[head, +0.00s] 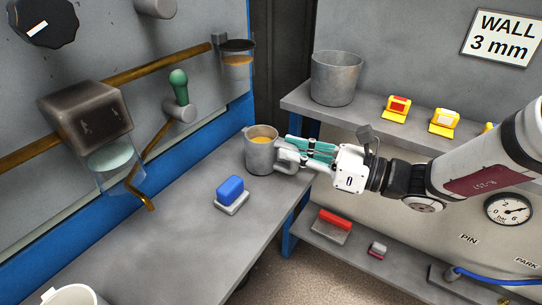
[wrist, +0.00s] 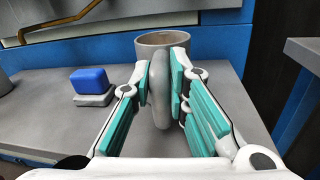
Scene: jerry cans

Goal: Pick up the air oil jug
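The jug (head: 259,157) is a grey metal mug-like vessel with amber oil in it. It stands upright at the right edge of the grey bench in the head view. My gripper (head: 291,157) reaches it from the right at its handle. In the wrist view the jug (wrist: 162,40) is straight ahead, its thick handle upright between the two teal-padded fingers of my gripper (wrist: 160,75). The fingertips lie against both sides of the handle and look shut on it. The jug's lower body is partly hidden behind the handle and fingers.
A blue-and-grey block (head: 231,195) lies on the bench (head: 160,245) left of the jug. A grey bucket (head: 335,78) stands on the shelf at right. A green-handled lever (head: 179,90) and brown pipe are on the wall. A white container (head: 72,295) shows at lower left.

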